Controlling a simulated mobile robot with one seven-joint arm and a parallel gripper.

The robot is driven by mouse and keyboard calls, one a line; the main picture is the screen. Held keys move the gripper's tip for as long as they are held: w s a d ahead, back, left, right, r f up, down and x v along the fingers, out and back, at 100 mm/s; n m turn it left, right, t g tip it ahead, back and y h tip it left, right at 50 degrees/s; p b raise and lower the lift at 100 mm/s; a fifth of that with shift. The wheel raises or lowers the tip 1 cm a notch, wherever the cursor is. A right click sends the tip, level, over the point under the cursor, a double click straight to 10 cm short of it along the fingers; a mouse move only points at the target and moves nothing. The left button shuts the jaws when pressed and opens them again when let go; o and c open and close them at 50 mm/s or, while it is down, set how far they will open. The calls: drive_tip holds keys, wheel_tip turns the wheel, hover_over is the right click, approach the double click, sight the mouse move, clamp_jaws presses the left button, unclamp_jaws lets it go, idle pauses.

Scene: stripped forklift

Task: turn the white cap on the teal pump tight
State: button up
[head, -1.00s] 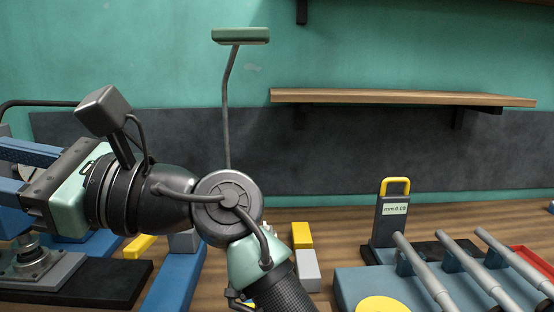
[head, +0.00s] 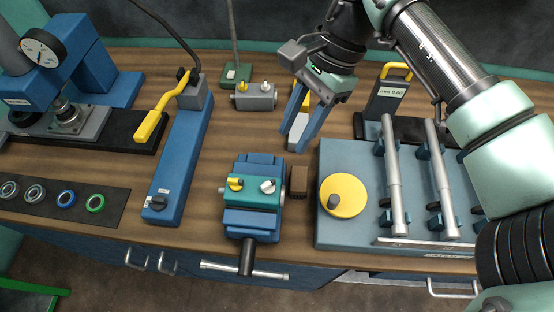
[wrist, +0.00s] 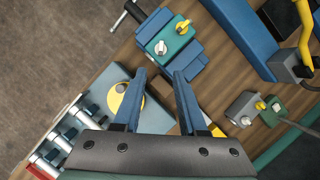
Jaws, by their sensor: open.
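The teal pump (head: 250,194) sits clamped in a blue vise (head: 249,221) near the bench's front edge. Its white cap (head: 267,187) is on the right of its top, with a yellow cap (head: 235,184) on the left. The wrist view also shows the pump (wrist: 176,42) and the white cap (wrist: 160,47), just beyond my fingertips. My gripper (head: 294,138) is open and empty, behind and to the right of the pump, pointing down and apart from it. How far the white cap is screwed in cannot be told.
A small brown block (head: 298,181) stands right of the vise. A grey block (head: 255,97) with yellow and white caps lies behind. A blue tool with a yellow lever (head: 155,117) is left; a fixture with a yellow disc (head: 344,195) is right.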

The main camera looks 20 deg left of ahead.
sight(269, 182)
drive_tip(key=p+x, duration=0.3)
drive_tip(key=x, duration=0.9)
drive_tip(key=shift+s+a+r, duration=0.1)
clamp_jaws()
